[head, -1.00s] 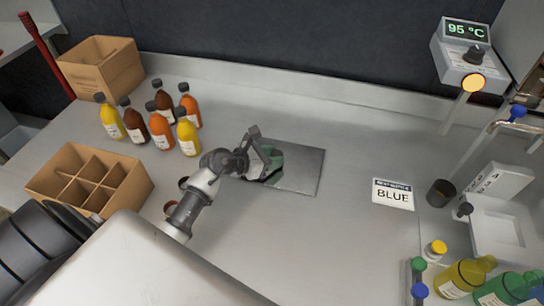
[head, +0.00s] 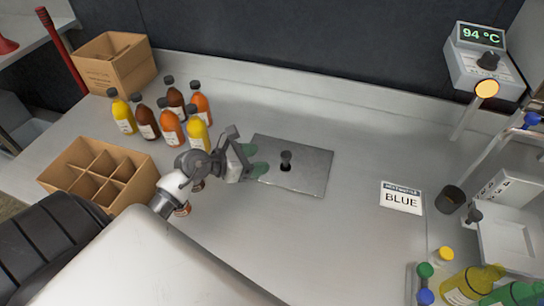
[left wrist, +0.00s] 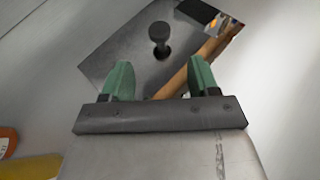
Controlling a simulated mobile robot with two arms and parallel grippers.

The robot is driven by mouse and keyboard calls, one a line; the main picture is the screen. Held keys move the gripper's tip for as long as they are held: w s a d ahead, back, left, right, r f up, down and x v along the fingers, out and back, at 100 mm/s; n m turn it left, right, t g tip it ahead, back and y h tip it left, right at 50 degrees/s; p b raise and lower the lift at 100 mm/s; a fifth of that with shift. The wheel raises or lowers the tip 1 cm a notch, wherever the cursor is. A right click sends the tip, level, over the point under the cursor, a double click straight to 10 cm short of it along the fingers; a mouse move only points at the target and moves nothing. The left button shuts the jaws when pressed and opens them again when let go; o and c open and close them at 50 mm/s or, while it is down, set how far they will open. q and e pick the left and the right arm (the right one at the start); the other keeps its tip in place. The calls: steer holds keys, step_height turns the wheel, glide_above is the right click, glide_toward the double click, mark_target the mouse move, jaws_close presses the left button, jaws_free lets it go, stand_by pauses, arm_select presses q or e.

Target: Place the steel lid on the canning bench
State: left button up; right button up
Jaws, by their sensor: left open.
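The steel lid (head: 308,166) is a flat square plate with a dark knob (head: 286,160) at its middle. It lies flat on the grey canning bench (head: 330,235). In the left wrist view the lid (left wrist: 115,60) and its knob (left wrist: 159,38) are just beyond the fingers. My left gripper (head: 252,159) has green fingertips and is at the lid's left edge. It is open, with the fingers (left wrist: 160,82) apart and nothing between them; the knob stands free of them. My right gripper is not in view.
Several bottles (head: 170,125) and a divided cardboard box (head: 75,145) stand left of the lid. Another carton (head: 113,72) is at the back left. A sign reading BLUE (head: 401,198) and a temperature display (head: 481,36) are at the right.

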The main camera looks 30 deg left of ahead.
arm_select(q)
steer(key=shift+v, duration=1.9)
